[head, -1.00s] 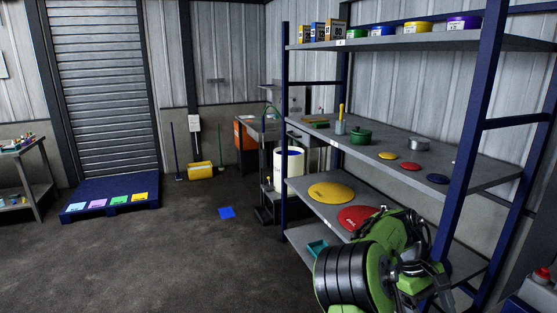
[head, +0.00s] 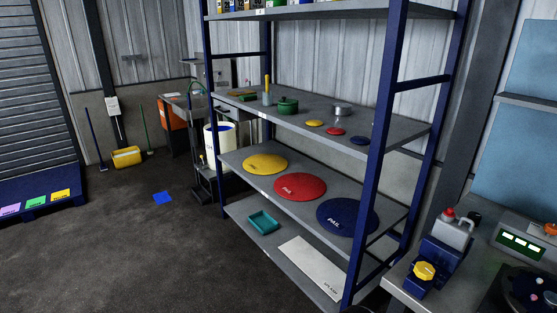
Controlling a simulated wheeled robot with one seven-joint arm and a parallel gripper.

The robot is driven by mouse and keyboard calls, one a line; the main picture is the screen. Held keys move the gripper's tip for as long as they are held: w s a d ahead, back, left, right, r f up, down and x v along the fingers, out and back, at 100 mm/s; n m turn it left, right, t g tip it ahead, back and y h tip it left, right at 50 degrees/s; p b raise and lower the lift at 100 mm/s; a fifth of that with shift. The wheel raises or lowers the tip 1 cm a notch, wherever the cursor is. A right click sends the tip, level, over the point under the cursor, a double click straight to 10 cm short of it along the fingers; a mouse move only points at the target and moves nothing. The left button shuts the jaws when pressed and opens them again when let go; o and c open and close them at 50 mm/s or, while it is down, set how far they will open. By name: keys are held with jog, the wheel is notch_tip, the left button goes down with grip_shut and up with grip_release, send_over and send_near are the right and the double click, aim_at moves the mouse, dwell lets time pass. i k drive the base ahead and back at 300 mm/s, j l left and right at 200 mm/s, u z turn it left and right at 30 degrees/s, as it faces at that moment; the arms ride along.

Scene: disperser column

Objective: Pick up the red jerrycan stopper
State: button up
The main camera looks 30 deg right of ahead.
aim_at(450, 212)
jog(key=z, duration=2.2)
jog(key=i+u, duration=0.2)
jog(key=u, duration=0.2)
jog(key=i+l+u, duration=0.15)
jog(key=u, duration=0.25)
jog(key=i+l+u, duration=0.15)
jog(key=u, duration=0.25)
jog(key=i+l, duration=0.05)
jog(key=i, duration=0.05)
